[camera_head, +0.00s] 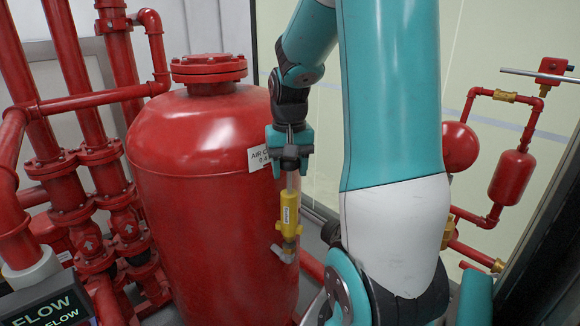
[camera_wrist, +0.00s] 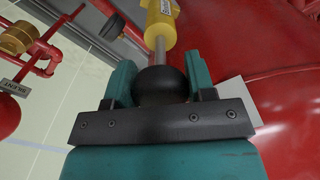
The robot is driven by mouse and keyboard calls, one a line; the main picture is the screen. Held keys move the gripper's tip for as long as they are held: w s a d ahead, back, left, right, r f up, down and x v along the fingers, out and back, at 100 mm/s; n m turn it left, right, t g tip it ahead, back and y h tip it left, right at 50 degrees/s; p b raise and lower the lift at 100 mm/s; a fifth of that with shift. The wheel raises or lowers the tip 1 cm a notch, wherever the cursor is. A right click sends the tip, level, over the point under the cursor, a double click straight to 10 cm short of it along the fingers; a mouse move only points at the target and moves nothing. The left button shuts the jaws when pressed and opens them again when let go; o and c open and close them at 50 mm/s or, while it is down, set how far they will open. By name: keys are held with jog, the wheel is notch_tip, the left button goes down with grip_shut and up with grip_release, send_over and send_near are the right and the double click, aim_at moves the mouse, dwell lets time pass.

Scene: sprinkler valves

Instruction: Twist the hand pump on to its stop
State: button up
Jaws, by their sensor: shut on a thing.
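The hand pump (camera_head: 289,215) has a yellow body with a label and a thin rod above it. It hangs upright at the right side of the red tank. My gripper (camera_head: 290,160) is at the top of its rod. In the wrist view the yellow body (camera_wrist: 160,22) and the rod lead to a round black knob (camera_wrist: 162,84). The two teal fingers of my gripper (camera_wrist: 161,88) stand on either side of this knob and are shut on it. The pump's lower fitting (camera_head: 286,252) shows in the head view; how far the pump is turned cannot be told.
The big red tank (camera_head: 200,180) stands close on the left of the gripper, with a white label plate (camera_head: 260,158). Red pipes and valves (camera_head: 85,180) fill the far left. A smaller red cylinder (camera_head: 511,178) and pipes are on the right.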

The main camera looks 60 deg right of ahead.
jog(key=shift+f+b, duration=0.85)
jog(key=shift+f, duration=0.3)
jog(key=m, duration=0.3)
jog(key=shift+p, duration=0.4)
jog(key=shift+m+p, duration=0.3)
jog(key=shift+m, duration=0.6)
jog(key=shift+w+m, duration=0.1)
jog(key=shift+m, duration=0.8)
jog(key=shift+m+p, duration=0.45)
jog(key=shift+m, duration=1.15)
